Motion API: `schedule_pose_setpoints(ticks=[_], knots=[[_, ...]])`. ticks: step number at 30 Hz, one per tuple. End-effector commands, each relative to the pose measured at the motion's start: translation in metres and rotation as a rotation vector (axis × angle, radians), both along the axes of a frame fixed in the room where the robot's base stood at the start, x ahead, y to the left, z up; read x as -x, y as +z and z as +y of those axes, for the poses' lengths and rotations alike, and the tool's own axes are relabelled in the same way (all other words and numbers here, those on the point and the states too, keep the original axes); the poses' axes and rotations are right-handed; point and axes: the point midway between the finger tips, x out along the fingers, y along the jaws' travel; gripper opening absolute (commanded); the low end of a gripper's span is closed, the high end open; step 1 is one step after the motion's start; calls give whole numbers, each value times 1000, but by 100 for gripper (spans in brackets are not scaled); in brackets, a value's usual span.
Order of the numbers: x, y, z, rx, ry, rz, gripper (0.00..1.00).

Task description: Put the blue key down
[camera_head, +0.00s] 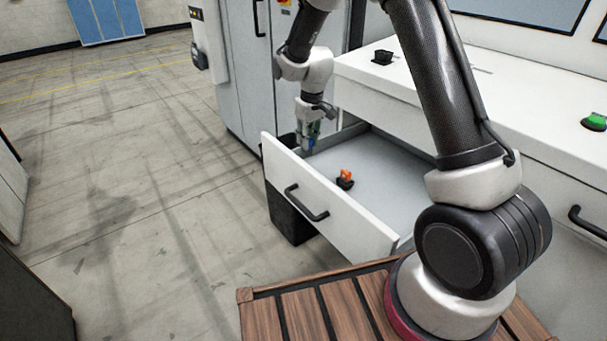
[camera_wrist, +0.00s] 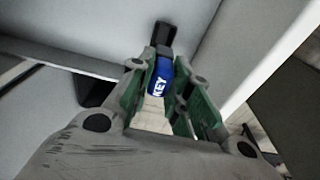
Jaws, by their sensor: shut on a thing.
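My gripper (camera_head: 309,142) reaches down at the left end of an open white drawer (camera_head: 345,208). In the wrist view my gripper (camera_wrist: 162,88) is shut on the blue key (camera_wrist: 161,77), which has white letters reading "KEY". A small dark piece (camera_wrist: 165,34) shows just beyond the key; I cannot tell whether it is joined to it. In the head view only a bit of blue shows at the fingertips. An orange key (camera_head: 346,173) stands in a black holder (camera_head: 344,183) on the drawer floor.
The white counter (camera_head: 480,85) above the drawer carries a black holder (camera_head: 383,57) and a green item (camera_head: 594,122). A grey cabinet (camera_head: 243,75) stands behind the drawer's left end. The drawer floor right of the orange key is clear.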

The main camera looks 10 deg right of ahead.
Motion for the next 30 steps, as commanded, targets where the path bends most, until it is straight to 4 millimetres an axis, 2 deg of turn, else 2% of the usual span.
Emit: schedule_pose_setpoints(ticks=[1, 6, 13, 18, 29, 30], knots=[[2, -11, 0, 1, -5, 7, 0], [1, -44, 0, 2, -6, 6, 0], [1, -65, 0, 1, -5, 4, 0], [1, -90, 0, 1, -6, 5, 0], [1, -95, 0, 1, -5, 3, 0], [1, -95, 0, 0, -5, 2, 23]])
